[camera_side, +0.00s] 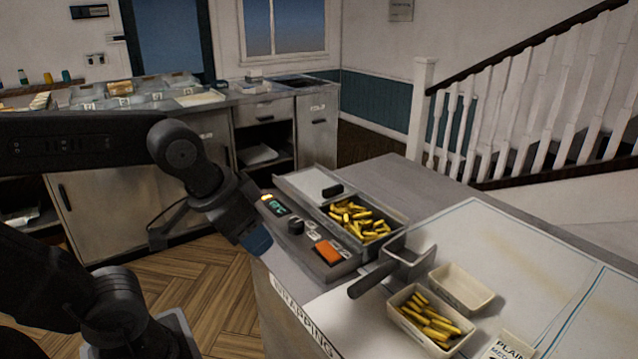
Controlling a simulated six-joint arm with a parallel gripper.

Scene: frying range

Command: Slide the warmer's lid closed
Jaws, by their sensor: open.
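The warmer (288,215) is a grey box on the near counter with an orange switch, a black knob and a small lit display on its front panel. Its lid (308,185) is a pale flat plate with a black handle (332,190), lying over the far left part of the warmer. The well to its right is uncovered and shows several yellow fries (357,221). My gripper (256,243) is left of the front panel, pointing down and apart from the lid and handle. Its fingers are dark blue and open, and I see nothing held in them.
A metal scoop (408,258) with a dark handle lies right of the warmer. Near it stand an empty pale tray (461,287) and a tray of fries (430,318). A white wrapping mat (530,262) covers the counter's right. A back counter (215,100) holds containers.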

